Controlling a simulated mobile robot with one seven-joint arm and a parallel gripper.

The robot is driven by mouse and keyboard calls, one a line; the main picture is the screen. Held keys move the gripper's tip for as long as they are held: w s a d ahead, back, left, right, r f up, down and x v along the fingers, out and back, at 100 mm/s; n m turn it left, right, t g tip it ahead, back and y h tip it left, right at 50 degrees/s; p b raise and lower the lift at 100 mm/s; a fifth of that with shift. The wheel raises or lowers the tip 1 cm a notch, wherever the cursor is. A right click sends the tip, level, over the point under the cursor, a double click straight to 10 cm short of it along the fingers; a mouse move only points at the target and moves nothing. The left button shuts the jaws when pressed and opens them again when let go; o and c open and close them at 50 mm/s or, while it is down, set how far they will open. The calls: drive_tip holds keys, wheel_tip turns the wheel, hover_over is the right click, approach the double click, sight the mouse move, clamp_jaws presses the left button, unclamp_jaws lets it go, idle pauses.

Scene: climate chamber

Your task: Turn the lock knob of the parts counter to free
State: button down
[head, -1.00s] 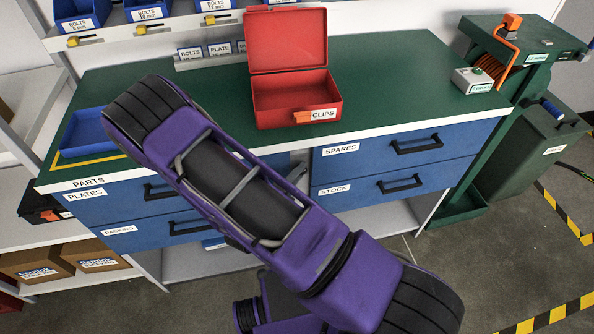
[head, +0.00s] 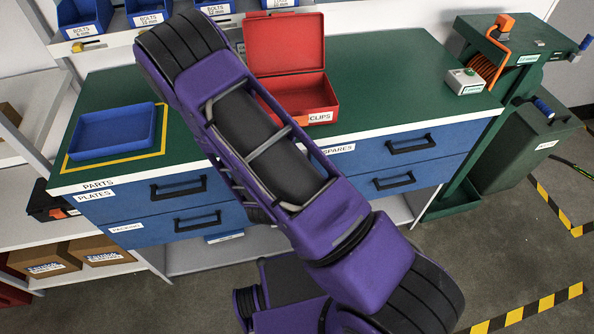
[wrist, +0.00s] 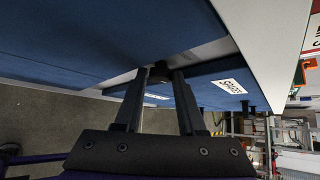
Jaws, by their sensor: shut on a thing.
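The parts counter (head: 420,110) has a green top, a white front edge and blue drawers, and stands across the head view. In the wrist view, the small dark lock knob (wrist: 159,70) sits on the grey strip between the blue drawer fronts. My gripper (wrist: 157,76) is closed around the knob, one finger on each side of it. The knob's pointer and any markings are too small and dark to read. In the head view my own purple arm hides the gripper and the knob.
An open red clips box (head: 318,99) and a blue tray (head: 113,131) stand on the counter. Black handles (head: 410,144) stick out from the drawers. A green machine (head: 505,60) stands at the right. The floor in front is clear.

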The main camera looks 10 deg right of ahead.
idle(0.4)
drive_tip(key=c, duration=0.5)
unclamp_jaws()
